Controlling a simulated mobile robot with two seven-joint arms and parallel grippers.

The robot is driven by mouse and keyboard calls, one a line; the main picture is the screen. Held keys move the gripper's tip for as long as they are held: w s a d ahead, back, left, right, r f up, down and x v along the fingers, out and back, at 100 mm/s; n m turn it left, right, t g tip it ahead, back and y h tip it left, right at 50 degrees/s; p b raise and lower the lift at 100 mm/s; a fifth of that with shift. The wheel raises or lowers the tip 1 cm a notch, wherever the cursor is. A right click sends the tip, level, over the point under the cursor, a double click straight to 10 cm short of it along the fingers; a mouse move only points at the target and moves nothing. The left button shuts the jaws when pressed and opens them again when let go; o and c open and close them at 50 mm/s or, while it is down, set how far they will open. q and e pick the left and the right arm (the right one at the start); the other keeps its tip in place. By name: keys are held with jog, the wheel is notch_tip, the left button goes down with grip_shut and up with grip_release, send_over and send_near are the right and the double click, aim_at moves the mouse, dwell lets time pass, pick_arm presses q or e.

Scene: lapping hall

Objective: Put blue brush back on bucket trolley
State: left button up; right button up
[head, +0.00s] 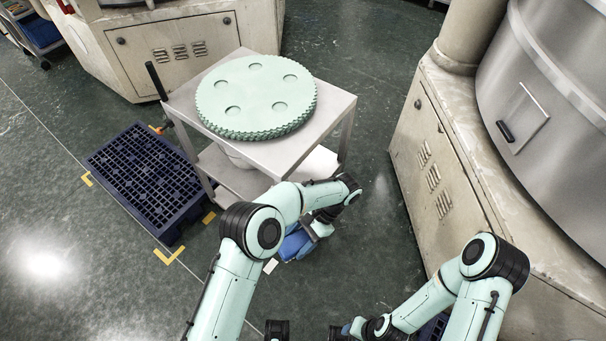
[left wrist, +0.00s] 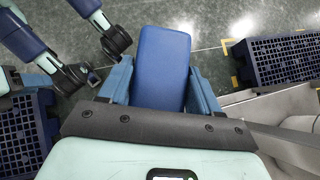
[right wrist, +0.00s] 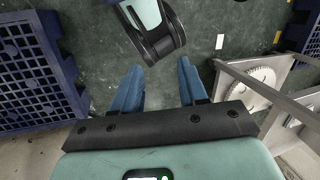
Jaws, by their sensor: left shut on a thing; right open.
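My left gripper (head: 308,236) is shut on the blue brush (left wrist: 162,62), seen as a smooth blue block between the fingers in the left wrist view. Its bristles are not visible. In the head view the brush (head: 294,246) is partly hidden by my left arm, in front of the steel trolley (head: 337,100). A pale bucket-like thing (head: 236,155) shows under the trolley's top, partly hidden. My right gripper (right wrist: 157,85) is open and empty over the floor; in the head view it is low, at the bottom edge.
A mint toothed disc (head: 255,95) covers most of the trolley's top. A dark blue pallet (head: 145,175) lies left of it, by yellow floor marks. Beige machines stand behind and at right (head: 425,160). A small cart (head: 40,30) is at top left.

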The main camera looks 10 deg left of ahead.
pick_arm(q)
jog(key=m+t, duration=0.1)
jog(key=m, duration=0.1)
jog(key=a+m+t+y, duration=0.1)
jog(key=m, duration=0.1)
jog(key=m+t+y+b, duration=0.1)
jog(key=t, duration=0.1)
jog(key=shift+a+f+m, duration=0.1)
jog(key=shift+a+m, duration=0.15)
jog(key=shift+m, duration=0.15)
jog(key=w+a+r+m+t+h+b, duration=0.5)
jog(key=w+a+m+t+h, duration=0.4)
jog(key=m, duration=1.1)
jog(key=shift+a+r+t, duration=0.55)
jog(key=shift+a+t, duration=0.1)
jog(key=shift+t, duration=0.15)
pick_arm(e)
notch_tip(320, 180, down, 7)
jog(key=w+t, duration=0.1)
jog(key=w, duration=0.1)
jog(key=shift+w+d+r, duration=0.15)
jog(key=shift+w+d, duration=0.15)
jog(key=shift+d, duration=0.15)
